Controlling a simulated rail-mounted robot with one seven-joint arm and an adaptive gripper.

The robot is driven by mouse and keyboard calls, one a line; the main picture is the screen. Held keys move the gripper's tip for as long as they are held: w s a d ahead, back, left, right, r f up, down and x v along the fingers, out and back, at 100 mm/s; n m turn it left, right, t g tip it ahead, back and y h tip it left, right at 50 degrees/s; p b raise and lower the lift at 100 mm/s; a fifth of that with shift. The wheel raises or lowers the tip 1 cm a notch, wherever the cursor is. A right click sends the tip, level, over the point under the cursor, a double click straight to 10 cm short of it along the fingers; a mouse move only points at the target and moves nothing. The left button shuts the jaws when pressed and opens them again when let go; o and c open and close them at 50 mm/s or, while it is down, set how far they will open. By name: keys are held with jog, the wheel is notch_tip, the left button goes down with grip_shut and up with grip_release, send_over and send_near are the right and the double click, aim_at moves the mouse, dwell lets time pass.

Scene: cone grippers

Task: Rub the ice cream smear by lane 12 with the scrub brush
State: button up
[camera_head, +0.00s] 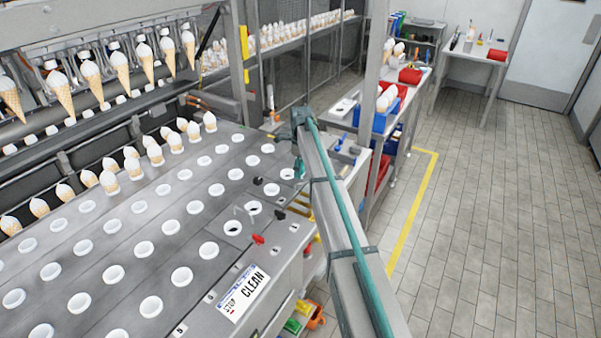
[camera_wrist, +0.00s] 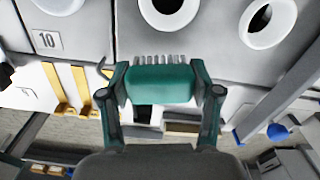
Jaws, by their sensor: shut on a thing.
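In the wrist view, my gripper (camera_wrist: 160,92) is shut on the scrub brush (camera_wrist: 160,84), a teal block with a row of pale bristles along its far side. The bristles point toward the grey lane plate (camera_wrist: 190,45) with white-rimmed holes; I cannot tell whether they touch it. A label reading 10 (camera_wrist: 47,40) is on the plate's edge to the left of the brush. I cannot make out the ice cream smear or a lane 12 label in either view. In the head view, my arm reaches over the machine's right edge, and the gripper cannot be clearly made out.
The conveyor (camera_head: 160,240) has rows of white cups, some holding cones. A STOP CLEAN card (camera_head: 243,292) and a red item (camera_head: 258,239) lie near its front edge. A side bench (camera_head: 365,120) with a blue bin (camera_head: 378,117) stands behind my arm. The tiled floor at right is clear.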

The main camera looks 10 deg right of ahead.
jog(key=shift+r+p, duration=0.9)
jog(key=shift+r, duration=1.8)
